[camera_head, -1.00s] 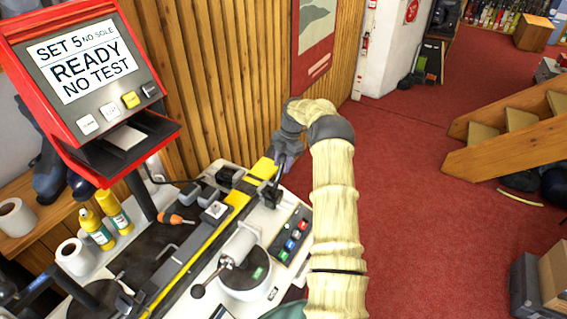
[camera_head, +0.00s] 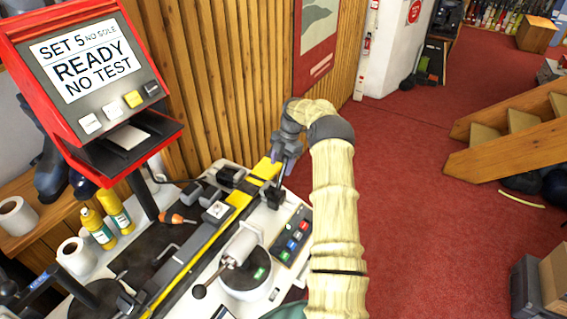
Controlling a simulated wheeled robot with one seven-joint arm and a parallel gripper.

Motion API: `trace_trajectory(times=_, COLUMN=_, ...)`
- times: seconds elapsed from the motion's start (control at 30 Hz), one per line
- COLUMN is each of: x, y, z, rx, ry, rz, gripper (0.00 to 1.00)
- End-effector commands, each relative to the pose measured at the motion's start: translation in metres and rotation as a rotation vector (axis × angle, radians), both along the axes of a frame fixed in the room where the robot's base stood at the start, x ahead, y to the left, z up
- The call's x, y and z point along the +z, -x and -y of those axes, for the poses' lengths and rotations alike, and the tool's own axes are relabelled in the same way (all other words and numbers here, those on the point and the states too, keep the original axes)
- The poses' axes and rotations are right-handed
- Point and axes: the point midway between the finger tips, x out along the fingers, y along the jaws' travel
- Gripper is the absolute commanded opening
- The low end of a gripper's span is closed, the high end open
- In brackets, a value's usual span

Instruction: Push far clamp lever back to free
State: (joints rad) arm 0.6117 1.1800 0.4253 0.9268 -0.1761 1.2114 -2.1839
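The far clamp (camera_head: 264,171) is at the far end of the yellow-edged rail (camera_head: 205,245) on the bench. Its dark lever (camera_head: 277,184) stands up close below my gripper. My gripper (camera_head: 285,163) points down at the lever from above, at the end of my cream-sleeved arm. The fingers are small and partly merge with the lever, so I cannot tell whether they touch it or how far apart they are.
A white cylinder with a ball-ended handle (camera_head: 199,292) and a button panel (camera_head: 294,240) stand near the rail. A red display (camera_head: 92,75) reads "SET 5 NO SOLE READY NO TEST". Yellow bottles (camera_head: 99,229), a white roll (camera_head: 76,256) and an orange-handled screwdriver (camera_head: 172,218) are at left. Red floor is open at right.

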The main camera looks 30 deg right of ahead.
Motion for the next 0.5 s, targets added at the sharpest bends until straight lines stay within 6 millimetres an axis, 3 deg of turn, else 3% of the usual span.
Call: trace_trajectory(times=0.5, x=-0.0009, y=0.0026, z=0.0046, rx=-0.006, ry=0.002, rz=-0.004, gripper=0.55)
